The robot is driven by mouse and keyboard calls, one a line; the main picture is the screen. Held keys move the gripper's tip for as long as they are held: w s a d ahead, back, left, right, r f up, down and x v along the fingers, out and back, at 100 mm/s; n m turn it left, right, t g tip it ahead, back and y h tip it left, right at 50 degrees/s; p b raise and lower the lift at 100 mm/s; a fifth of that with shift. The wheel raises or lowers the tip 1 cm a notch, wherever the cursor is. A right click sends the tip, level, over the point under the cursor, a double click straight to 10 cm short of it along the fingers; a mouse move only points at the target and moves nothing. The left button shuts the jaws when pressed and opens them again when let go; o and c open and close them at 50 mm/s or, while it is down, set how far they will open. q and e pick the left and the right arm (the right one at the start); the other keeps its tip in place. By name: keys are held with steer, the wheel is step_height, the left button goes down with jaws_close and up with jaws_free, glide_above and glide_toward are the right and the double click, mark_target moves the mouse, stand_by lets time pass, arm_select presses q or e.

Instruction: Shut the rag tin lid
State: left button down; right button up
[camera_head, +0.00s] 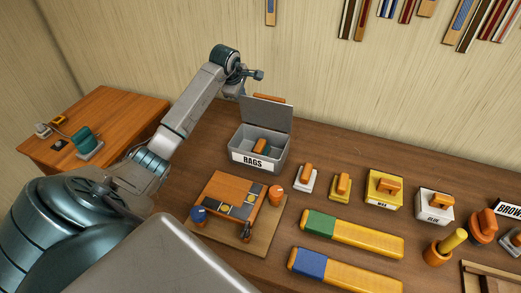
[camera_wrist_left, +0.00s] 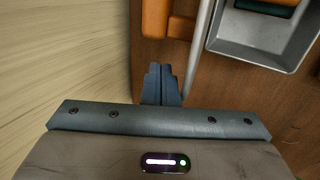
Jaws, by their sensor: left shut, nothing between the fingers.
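The grey rag tin (camera_head: 258,163) stands on the bench with a white RAGS label on its front. Its lid (camera_head: 268,115) is raised open, tilted up along the back, with an orange handle (camera_head: 268,99) showing above it. In the left wrist view, the lid is seen nearly edge-on (camera_wrist_left: 200,45), with the handle (camera_wrist_left: 168,24) on its outer side and the tin's open interior (camera_wrist_left: 262,34) beyond. My left gripper (camera_head: 246,80) is above and behind the lid's left end. Its fingers (camera_wrist_left: 161,84) are shut and empty, on the lid's outer side. I cannot tell whether they touch it.
An orange and green item (camera_head: 261,146) lies inside the tin. In front are a wooden board (camera_head: 229,203) with parts, small tins, and long yellow blocks (camera_head: 352,234). The wall (camera_head: 170,45) rises close behind the bench. A smaller table (camera_head: 110,110) stands at the left.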

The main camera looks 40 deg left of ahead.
arm_select(q)
steer(key=shift+s+d+f, duration=0.15)
steer(key=shift+s, duration=0.35)
steer(key=shift+s+d+f, duration=0.1)
steer(key=shift+s+d, duration=0.05)
steer(key=shift+s, duration=0.35)
steer(key=shift+s+f, duration=0.1)
steer(key=shift+s+d+f+b, duration=0.15)
steer(key=shift+s+f+b, duration=0.1)
steer(key=shift+s, duration=0.2)
steer(key=shift+s+d+f+b, duration=0.15)
steer(key=shift+s+b, duration=0.1)
steer(key=shift+s, duration=0.15)
